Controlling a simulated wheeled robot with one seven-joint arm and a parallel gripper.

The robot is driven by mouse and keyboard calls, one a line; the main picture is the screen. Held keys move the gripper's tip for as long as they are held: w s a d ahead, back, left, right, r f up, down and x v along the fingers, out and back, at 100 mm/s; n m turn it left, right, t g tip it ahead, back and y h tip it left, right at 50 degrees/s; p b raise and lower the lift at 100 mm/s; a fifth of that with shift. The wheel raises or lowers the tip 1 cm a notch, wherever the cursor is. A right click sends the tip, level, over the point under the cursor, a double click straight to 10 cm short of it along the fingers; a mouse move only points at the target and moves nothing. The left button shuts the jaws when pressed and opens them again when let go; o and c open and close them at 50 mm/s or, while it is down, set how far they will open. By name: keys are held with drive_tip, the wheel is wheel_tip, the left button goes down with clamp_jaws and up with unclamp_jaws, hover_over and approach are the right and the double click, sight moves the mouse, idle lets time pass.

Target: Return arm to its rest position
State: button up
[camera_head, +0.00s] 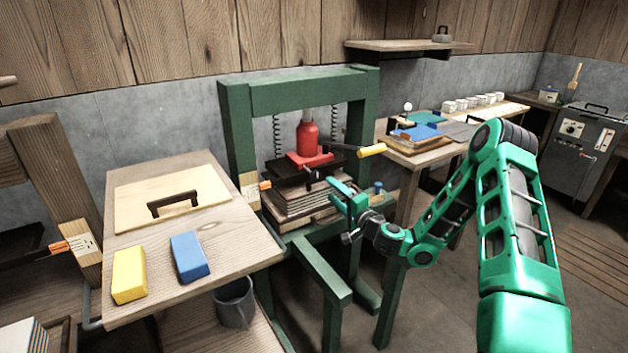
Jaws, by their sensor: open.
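My gripper (340,196) is at the end of my green arm (510,215), near the middle of the head view. Its jaws are open and point left, in front of the stack of boards in the green press. I see nothing between the fingers. My arm comes in from the lower right, bends at a high elbow, and reaches left and down to the gripper. Whether the gripper touches the press or the stack I cannot tell.
The green press (240,135) holds a red jack (307,140) above stacked boards (300,197). A wooden table at left carries a yellow block (129,275) and a blue block (190,257). A bench with white cups (472,103) stands behind my arm. Floor shows at right.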

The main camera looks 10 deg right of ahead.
drive_tip(key=s+a+n+g+y, duration=0.3)
drive_tip(key=s+a+n+g, duration=0.4)
drive_tip(key=s+n+g, duration=0.3)
drive_tip(key=s+d+r+g+h, duration=0.2)
drive_tip(key=s+d+r+h, duration=0.15)
drive_tip(key=s+d, duration=0.65)
drive_tip(key=s+d+r+g+h, duration=0.2)
drive_tip(key=s+d+g+h, duration=0.3)
drive_tip(key=s, duration=0.8)
drive_tip(key=s+d+r+m, duration=0.1)
drive_tip(key=s+d+r, duration=0.1)
drive_tip(key=s, duration=0.7)
drive_tip(key=s+d+r+m, duration=0.2)
drive_tip(key=s+d+r, duration=0.1)
drive_tip(key=s, duration=0.7)
drive_tip(key=shift+s+m+g, duration=0.25)
drive_tip(key=shift+m+g, duration=0.05)
drive_tip(key=shift+g, duration=0.1)
drive_tip(key=shift+w+f, duration=0.2)
drive_tip(key=shift+w, duration=0.45)
